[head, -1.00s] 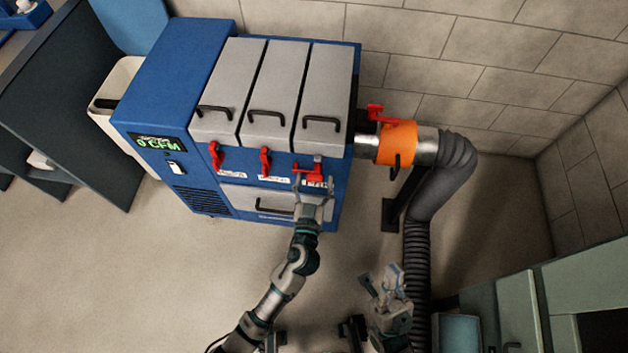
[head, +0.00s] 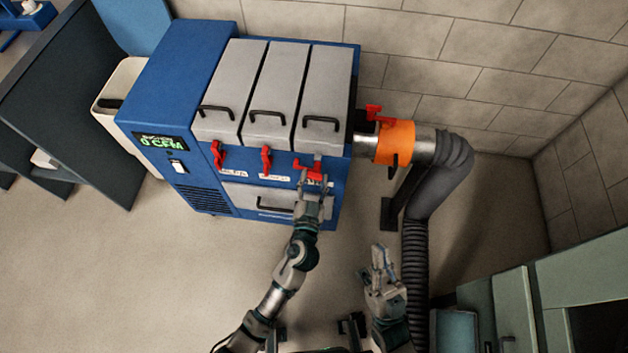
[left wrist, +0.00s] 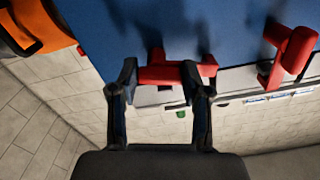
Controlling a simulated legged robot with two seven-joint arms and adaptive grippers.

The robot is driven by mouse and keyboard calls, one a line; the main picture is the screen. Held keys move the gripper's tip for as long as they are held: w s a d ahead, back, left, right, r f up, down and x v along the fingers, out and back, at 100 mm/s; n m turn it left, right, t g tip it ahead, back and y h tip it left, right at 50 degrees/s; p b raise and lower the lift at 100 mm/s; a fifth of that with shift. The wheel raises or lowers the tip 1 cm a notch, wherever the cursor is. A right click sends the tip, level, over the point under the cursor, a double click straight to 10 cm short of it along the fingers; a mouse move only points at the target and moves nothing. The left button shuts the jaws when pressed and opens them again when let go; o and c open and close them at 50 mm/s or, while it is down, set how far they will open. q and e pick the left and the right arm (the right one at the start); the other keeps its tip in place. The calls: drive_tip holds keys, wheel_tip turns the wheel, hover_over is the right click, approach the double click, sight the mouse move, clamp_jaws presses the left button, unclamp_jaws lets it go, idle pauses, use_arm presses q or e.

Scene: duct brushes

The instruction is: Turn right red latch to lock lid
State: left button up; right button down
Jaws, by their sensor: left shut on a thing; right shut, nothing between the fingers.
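The right red latch (head: 309,169) is on the front of the blue machine (head: 185,65), below the right grey lid (head: 323,95). Its red bar lies sideways, while the middle red latch (head: 266,159) and left red latch (head: 218,155) point downward. My left gripper (head: 312,182) is at the right latch. In the left wrist view my left gripper's fingers (left wrist: 161,80) are on either side of the red latch (left wrist: 168,75), shut on it. The fingers partly hide the latch in the head view. My right gripper (head: 380,258) is shut and empty, low beside the grey hose.
An orange collar (head: 395,143) with a red clamp and the grey hose (head: 415,265) are right of the machine. A lower panel with a black handle (head: 272,204) sits below the latches. Green cabinets (head: 525,300) stand at lower right. The floor at lower left is clear.

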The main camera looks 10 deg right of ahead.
use_arm(q)
drive_tip(key=m, duration=0.1)
drive_tip(key=m+p, duration=0.1)
drive_tip(key=m, duration=0.1)
drive_tip(key=shift+d+r+m, duration=0.1)
drive_tip(key=shift+r+m, duration=0.15)
drive_tip(key=shift+m, duration=0.15)
drive_tip(key=m+p, duration=0.1)
drive_tip(key=m, duration=0.2)
drive_tip(key=shift+m, duration=0.3)
drive_tip(key=m+p, duration=0.1)
drive_tip(key=m, duration=0.3)
drive_tip(key=shift+d+p, duration=0.1)
drive_tip(key=shift+p, duration=0.25)
drive_tip(key=shift+s+d+m+p, duration=0.1)
drive_tip(key=shift+m+p, duration=0.25)
drive_tip(key=shift+m, duration=1.15)
drive_tip(key=shift+f, duration=0.1)
use_arm(e)
drive_tip(key=w+a+f+n+g, duration=0.1)
drive_tip(key=w+f+g, duration=0.4)
drive_tip(key=f+g, duration=0.3)
drive_tip(key=shift+w+f+n+g, duration=0.25)
drive_tip(key=shift+f+n+g, duration=0.05)
drive_tip(key=shift+g, duration=0.3)
use_arm(q)
drive_tip(key=shift+f+m, duration=0.1)
drive_tip(key=shift+m, duration=0.2)
use_arm(e)
drive_tip(key=shift+f, duration=0.15)
